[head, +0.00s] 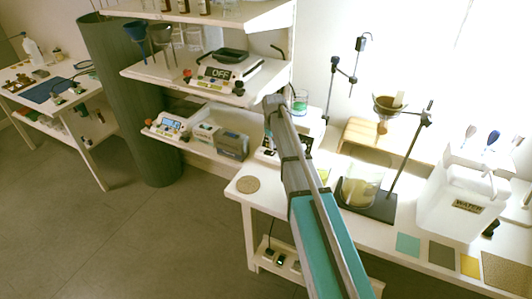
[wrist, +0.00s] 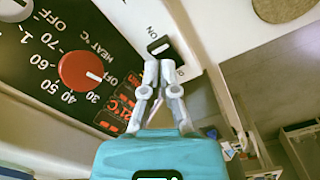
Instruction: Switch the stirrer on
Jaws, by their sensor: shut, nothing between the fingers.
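The stirrer's front panel (wrist: 108,42) fills the upper left of the wrist view. Which way the rocker is tipped is unclear. In the head view my arm covers most of the stirrer (head: 266,150) and hides the fingertips. A beaker with green liquid (head: 299,103) shows behind the arm.
Right of the arm stand a large glass beaker (head: 360,187), a stand holding a funnel (head: 389,106) and a white water tank (head: 463,205). A round cork mat (head: 248,184) lies at the bench's left end. Shelves with devices (head: 232,143) rise behind. Floor at left is clear.

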